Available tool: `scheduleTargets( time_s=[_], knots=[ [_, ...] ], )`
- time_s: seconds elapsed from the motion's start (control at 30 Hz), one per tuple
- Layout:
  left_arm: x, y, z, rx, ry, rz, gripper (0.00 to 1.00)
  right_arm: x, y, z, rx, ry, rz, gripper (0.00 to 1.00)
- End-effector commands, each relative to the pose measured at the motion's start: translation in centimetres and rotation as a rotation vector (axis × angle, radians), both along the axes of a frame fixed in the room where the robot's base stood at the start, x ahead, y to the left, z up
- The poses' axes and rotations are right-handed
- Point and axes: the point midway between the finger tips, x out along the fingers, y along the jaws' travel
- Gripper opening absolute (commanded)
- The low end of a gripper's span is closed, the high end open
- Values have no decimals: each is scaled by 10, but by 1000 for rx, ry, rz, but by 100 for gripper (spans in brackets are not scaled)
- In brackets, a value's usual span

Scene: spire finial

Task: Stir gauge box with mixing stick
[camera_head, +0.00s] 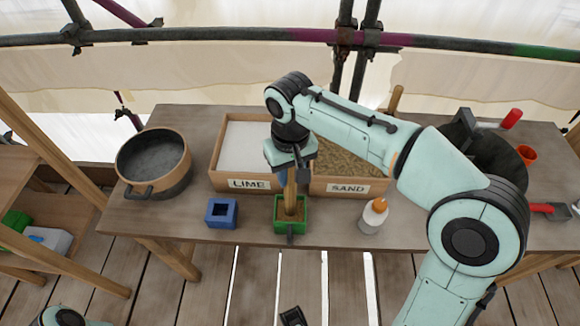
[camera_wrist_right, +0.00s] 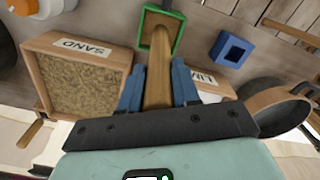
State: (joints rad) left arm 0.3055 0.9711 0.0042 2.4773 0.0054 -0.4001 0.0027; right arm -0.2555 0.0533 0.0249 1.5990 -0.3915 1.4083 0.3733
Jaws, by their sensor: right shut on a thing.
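The gauge box appears to be the small green open box (camera_head: 278,223) at the table's front edge, with a dark handle at its front. Brownish material shows inside it. It also shows in the right wrist view (camera_wrist_right: 179,38). My right gripper (camera_head: 290,168) is above the box, its blue fingers shut on the wooden mixing stick (camera_head: 291,197). In the right wrist view the stick (camera_wrist_right: 158,72) runs from between the fingers into the box. The stick's lower tip is hidden in the box. My left gripper is not in view.
A blue box (camera_head: 221,213) stands left of the green one, a white bottle with orange tip (camera_head: 373,216) to its right. Behind are the LIME tray (camera_head: 248,184) and SAND tray (camera_head: 348,188). A dark pot (camera_head: 153,163) is at left. Red tools (camera_head: 543,208) lie at right.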

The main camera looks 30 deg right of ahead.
Motion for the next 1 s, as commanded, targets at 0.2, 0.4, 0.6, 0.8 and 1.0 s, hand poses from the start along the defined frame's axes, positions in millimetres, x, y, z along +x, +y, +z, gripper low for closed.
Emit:
scheduleTargets(
  time_s=[0.2, 0.4, 0.6, 0.8, 1.0],
  knots=[
    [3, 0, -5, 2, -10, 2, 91, 0, 0, -10, 0, 0, -1, 0],
    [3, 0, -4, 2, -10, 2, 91, 0, 0, -9, 0, -1, 0, 0],
    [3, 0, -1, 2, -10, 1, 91, 2, 3, -8, 0, 0, 0, 0],
    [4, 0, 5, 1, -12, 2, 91, 7, 10, -8, 0, -1, 1, 0],
    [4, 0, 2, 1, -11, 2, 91, 0, 11, -9, 0, -1, 0, 0]
  ],
)
